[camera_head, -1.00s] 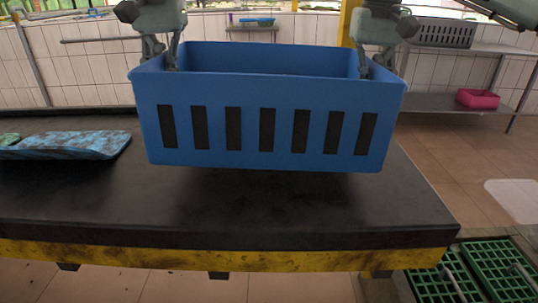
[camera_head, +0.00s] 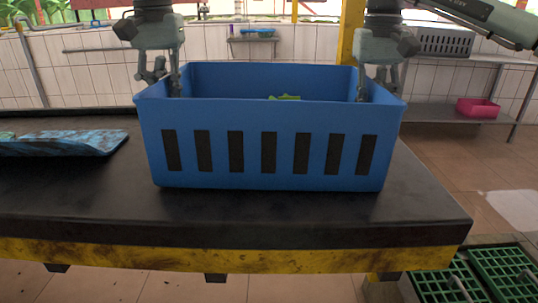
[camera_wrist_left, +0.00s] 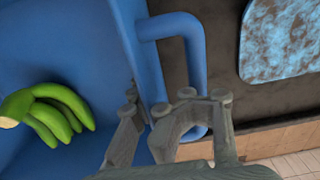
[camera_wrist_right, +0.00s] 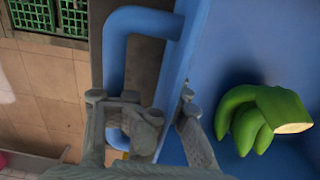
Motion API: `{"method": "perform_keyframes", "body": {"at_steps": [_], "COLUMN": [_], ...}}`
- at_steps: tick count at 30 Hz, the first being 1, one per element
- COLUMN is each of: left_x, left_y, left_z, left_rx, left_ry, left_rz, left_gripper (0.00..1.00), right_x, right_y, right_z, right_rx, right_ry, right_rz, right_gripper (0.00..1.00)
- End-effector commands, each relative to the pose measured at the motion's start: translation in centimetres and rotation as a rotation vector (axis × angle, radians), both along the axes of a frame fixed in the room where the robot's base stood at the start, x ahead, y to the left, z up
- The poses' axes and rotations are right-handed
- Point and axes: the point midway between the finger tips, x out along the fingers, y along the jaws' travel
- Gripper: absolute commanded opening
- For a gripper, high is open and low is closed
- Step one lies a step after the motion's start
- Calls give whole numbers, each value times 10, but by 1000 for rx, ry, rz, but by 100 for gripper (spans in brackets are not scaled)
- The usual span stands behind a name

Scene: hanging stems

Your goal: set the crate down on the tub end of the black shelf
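The blue crate (camera_head: 265,175) is level at the right part of the black shelf (camera_head: 90,205), its base at or just above the surface; I cannot tell whether it touches. Green bananas lie inside it, seen in the left wrist view (camera_wrist_left: 55,112) and right wrist view (camera_wrist_right: 262,112). My left gripper (camera_wrist_left: 148,112) straddles the crate's left end wall beside its handle, one finger inside and one outside. My right gripper (camera_wrist_right: 170,108) straddles the right end wall the same way. Both look closed on the crate. The fingers' contact faces are hidden.
A mottled blue slab (camera_head: 65,143) lies on the shelf to the left. Green grates (camera_head: 500,270) are on the floor at the right front. A yellow post (camera_head: 350,35) stands behind. A pink tub (camera_head: 478,107) sits on a rear rack at the right.

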Motion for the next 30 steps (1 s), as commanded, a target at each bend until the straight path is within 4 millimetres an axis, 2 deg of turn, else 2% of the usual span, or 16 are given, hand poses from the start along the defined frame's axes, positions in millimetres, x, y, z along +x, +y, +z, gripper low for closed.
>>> {"method": "perform_keyframes", "body": {"at_steps": [1,6,17,20,30], "left_x": [0,0,-1,-1,0], "left_y": [0,-3,-5,-6,-5], "left_z": [0,-1,0,8,59], "left_rx": [0,-2,-4,-4,-4], "left_ry": [-1,0,1,0,-2], "left_rz": [0,-4,-9,-10,-6], "left_gripper": [21,40,40,40,40], "right_x": [0,0,-1,-1,-1], "right_y": [-1,1,3,4,5], "right_z": [-1,-1,0,1,1], "right_rx": [-1,1,5,6,7], "right_ry": [3,2,-1,-2,-2], "right_rz": [-3,1,7,8,10], "right_gripper": [25,45,45,45,45]}}
